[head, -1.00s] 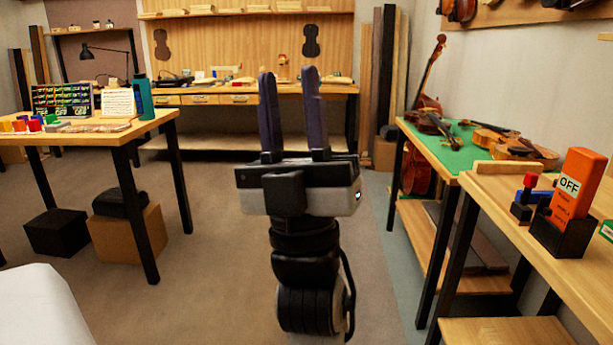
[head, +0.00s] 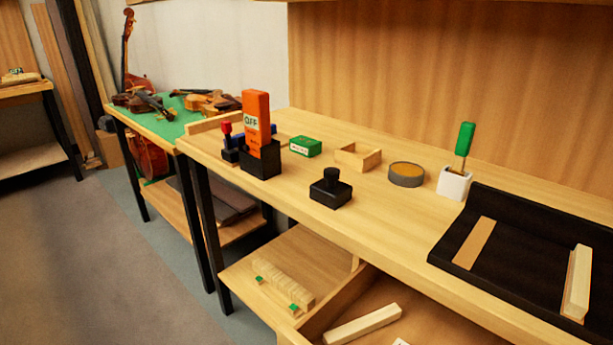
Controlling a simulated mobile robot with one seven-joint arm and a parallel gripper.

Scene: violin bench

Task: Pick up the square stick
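Two pale wooden sticks with squared sides show in the head view; I cannot tell which one the task means. One stick (head: 578,283) lies on the black tray (head: 440,250) at the right end of the bench, with a thin reddish line along its edge. The other stick (head: 362,325) lies in an open wooden drawer or box (head: 322,313) below the bench top, at the bottom of the picture. A flat tan strip (head: 474,243) also lies on the black tray. My gripper is out of view.
The bench top (head: 390,222) holds an orange "OFF" block in a black holder (head: 260,162), a black knobbed block (head: 331,188), a green box (head: 306,146), a round tin (head: 406,174) and a white cup with a green-handled tool (head: 454,183). Violins lie on the green-topped table (head: 183,121).

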